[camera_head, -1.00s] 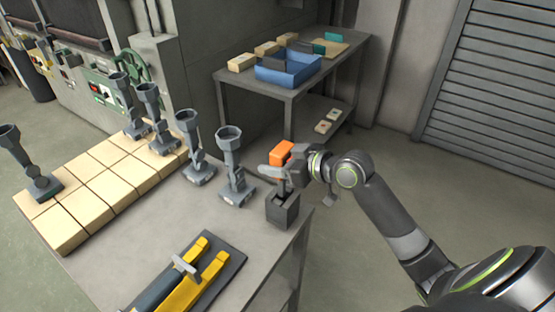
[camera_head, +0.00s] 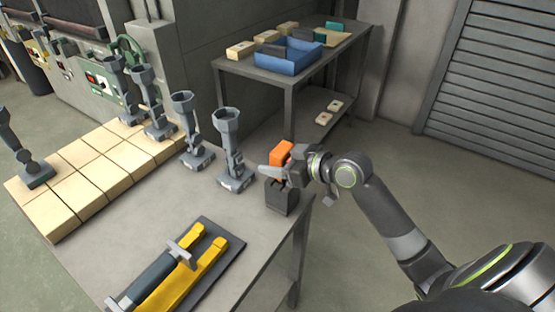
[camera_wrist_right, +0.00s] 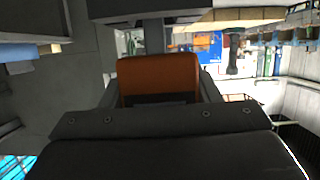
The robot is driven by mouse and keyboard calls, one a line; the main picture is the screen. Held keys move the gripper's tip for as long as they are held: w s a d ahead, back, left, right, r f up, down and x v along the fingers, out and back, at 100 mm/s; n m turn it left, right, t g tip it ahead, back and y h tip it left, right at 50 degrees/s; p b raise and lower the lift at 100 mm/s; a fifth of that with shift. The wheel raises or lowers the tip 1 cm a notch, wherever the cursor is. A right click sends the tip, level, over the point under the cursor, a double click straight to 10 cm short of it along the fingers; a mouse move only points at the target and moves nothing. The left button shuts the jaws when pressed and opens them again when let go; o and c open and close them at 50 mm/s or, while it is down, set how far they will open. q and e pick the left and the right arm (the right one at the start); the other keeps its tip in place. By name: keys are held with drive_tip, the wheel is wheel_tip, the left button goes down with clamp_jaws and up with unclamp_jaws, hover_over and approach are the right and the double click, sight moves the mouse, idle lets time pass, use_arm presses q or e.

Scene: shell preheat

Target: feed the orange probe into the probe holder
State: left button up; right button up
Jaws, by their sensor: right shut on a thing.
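The orange probe (camera_head: 283,150) is held by my right gripper (camera_head: 277,174) over the table's right edge. Its orange body also shows between the fingers in the right wrist view (camera_wrist_right: 158,76). The probe holder, a dark grey block (camera_head: 281,199), stands upright on the table directly beneath. The probe's lower end is down at the holder's top; how deep it sits inside is hidden by the gripper and the block. My left gripper is not in view.
Several grey clamp stands (camera_head: 233,165) stand left of the holder, the nearest close by. Pale blocks (camera_head: 82,190) line the table's left. A black mat (camera_head: 212,262) with yellow-handled tools lies in front. A blue bin (camera_head: 289,58) sits on a table behind.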

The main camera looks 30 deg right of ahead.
drive_tip(key=shift+f, duration=0.35)
drive_tip(key=o, duration=1.2)
drive_tip(key=shift+s+d, duration=0.1)
drive_tip(key=shift+p+v, duration=1.75)
drive_tip(key=shift+v, duration=6.85)
